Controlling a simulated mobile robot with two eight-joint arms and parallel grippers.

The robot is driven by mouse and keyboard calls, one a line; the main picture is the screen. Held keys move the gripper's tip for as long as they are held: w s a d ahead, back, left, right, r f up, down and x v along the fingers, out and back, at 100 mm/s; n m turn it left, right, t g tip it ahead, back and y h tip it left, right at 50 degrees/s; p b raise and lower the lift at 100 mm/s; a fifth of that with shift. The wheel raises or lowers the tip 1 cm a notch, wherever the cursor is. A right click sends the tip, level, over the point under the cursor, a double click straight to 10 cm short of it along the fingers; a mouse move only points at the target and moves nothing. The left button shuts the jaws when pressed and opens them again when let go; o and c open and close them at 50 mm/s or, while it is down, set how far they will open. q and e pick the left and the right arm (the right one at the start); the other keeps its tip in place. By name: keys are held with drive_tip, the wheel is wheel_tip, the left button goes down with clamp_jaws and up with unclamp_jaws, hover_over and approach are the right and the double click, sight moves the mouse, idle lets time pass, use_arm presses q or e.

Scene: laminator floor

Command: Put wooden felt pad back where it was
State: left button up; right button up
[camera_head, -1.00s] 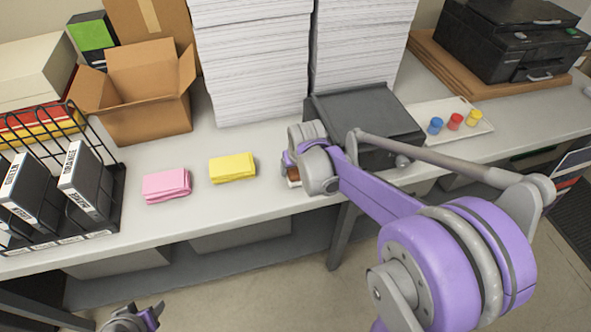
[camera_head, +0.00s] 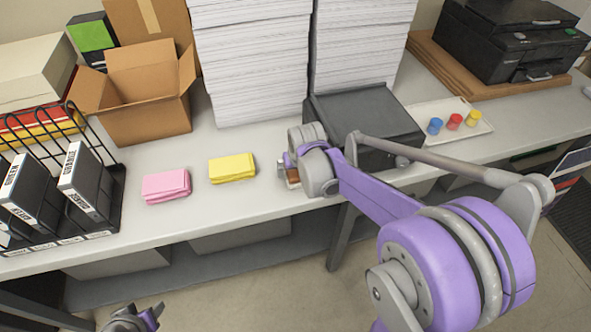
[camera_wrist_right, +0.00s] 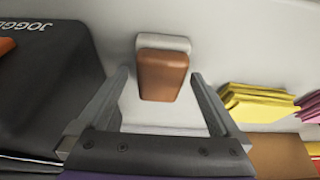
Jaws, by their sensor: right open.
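The wooden felt pad (camera_wrist_right: 162,76) is a brown block with a pale grey-white felt layer. In the right wrist view it lies on the pale table top, between and just beyond the fingertips of my open right gripper (camera_wrist_right: 159,77), with a gap on each side. In the head view only a small brown part of the pad (camera_head: 292,177) shows beside my right gripper (camera_head: 289,165), whose wrist hides the rest. My left gripper (camera_head: 147,316) is at the bottom left edge, below the table front, partly cut off.
A black jogger machine (camera_head: 365,115) stands close behind my right wrist. Yellow paper (camera_head: 232,168) and pink paper (camera_head: 166,186) lie to the left. A tray (camera_head: 470,133) with coloured pieces is at the right. Tall paper stacks (camera_head: 252,65) and an open carton (camera_head: 145,105) stand behind.

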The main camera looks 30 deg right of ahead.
drive_tip(key=d+v, duration=0.1)
drive_tip(key=v, duration=1)
drive_tip(key=s+a+f+n, duration=0.1)
drive_tip(key=s+a+f, duration=0.2)
drive_tip(key=s+a, duration=0.2)
drive_tip(key=s+a+f+n+t+y+p, duration=0.1)
drive_tip(key=s+a+f, duration=0.2)
drive_tip(key=s, duration=0.6)
drive_tip(key=shift+s+a+n+t, duration=0.3)
drive_tip(key=shift+a+n, duration=0.1)
drive_tip(key=shift+a, duration=0.7)
